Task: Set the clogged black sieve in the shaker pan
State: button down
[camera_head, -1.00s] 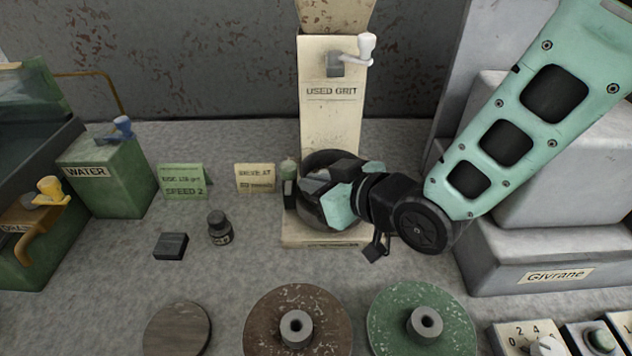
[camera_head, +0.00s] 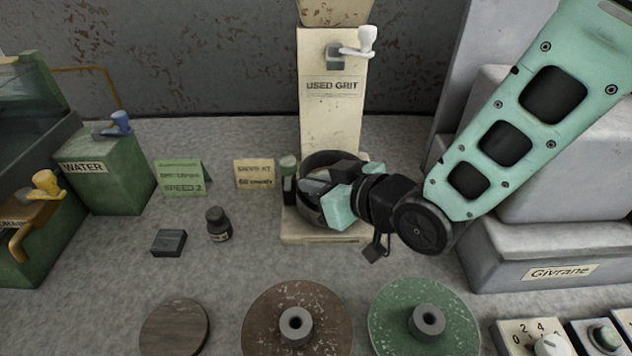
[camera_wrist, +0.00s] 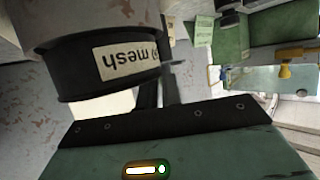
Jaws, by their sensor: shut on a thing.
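The black sieve (camera_head: 311,163) shows in the head view as a dark round rim in front of the cream "USED GRIT" stand (camera_head: 327,118). My gripper (camera_head: 328,190) is shut on it, and the jaws hide much of its near side. In the wrist view the sieve (camera_wrist: 84,75) is a black band with an upside-down "mesh" label, against a grey mottled round body (camera_wrist: 85,22). I cannot tell whether that body is the shaker pan, or whether the sieve touches it. The sieve's mesh is hidden.
A dark bottle with a green top (camera_head: 288,178) stands close left of the sieve. A cream card (camera_head: 254,174), green card (camera_head: 183,178), small black jar (camera_head: 218,225) and dark block (camera_head: 169,242) lie further left. Brown (camera_head: 270,325) and green (camera_head: 390,315) discs are in front.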

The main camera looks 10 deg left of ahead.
jog(key=shift+f+b, duration=0.6)
jog(key=shift+f, duration=0.05)
jog(key=c, duration=1.5)
grip_release()
jog(key=shift+r, duration=0.1)
jog(key=shift+r+p, duration=1.35)
jog(key=shift+r, duration=0.6)
